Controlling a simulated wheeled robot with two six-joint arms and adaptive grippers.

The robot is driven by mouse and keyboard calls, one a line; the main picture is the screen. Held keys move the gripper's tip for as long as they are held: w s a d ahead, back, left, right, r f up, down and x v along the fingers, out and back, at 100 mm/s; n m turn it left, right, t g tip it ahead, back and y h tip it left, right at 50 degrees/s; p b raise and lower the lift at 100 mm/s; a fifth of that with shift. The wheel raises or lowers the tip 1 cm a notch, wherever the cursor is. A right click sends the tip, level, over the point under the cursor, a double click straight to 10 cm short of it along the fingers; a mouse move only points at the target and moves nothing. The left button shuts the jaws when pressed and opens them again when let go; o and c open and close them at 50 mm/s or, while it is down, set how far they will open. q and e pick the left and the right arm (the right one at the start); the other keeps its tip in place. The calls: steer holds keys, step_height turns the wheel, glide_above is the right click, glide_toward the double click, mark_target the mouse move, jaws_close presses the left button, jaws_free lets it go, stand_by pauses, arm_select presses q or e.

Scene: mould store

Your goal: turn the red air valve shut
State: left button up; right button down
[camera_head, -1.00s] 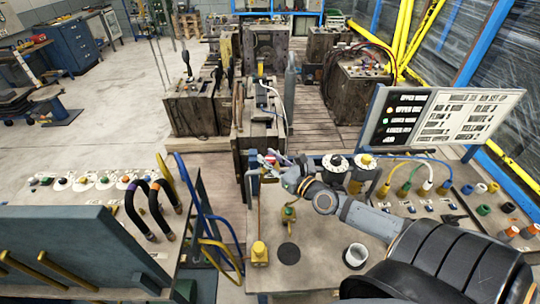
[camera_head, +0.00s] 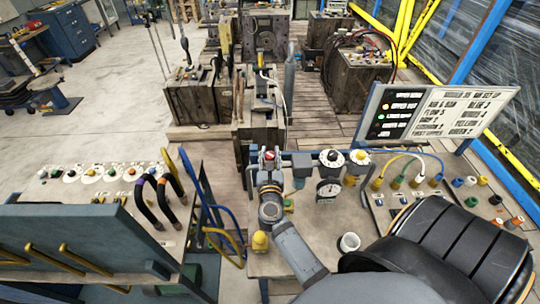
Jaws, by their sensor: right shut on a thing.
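The red air valve (camera_head: 269,155) shows as a small red knob at the back left edge of the bench (camera_head: 320,262). My right gripper (camera_head: 268,159) is at the valve, its fingers shut around the red part. My own wrist hides the valve's body and the pipe below it, so the handle's exact angle cannot be told. My left gripper is not in view.
A gauge (camera_head: 328,188) and two round-topped units, one black and white (camera_head: 332,158) and one yellow-topped (camera_head: 358,157), stand right of the gripper. A yellow fitting (camera_head: 260,241) and white cup (camera_head: 349,242) stand in front. A sign board (camera_head: 440,112) rises behind at right.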

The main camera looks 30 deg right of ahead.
steer(key=shift+m+g+h+b, duration=0.3)
steer(key=shift+m+g+h, duration=0.25)
steer(key=shift+h, duration=0.25)
steer(key=c, duration=1)
jaws_free()
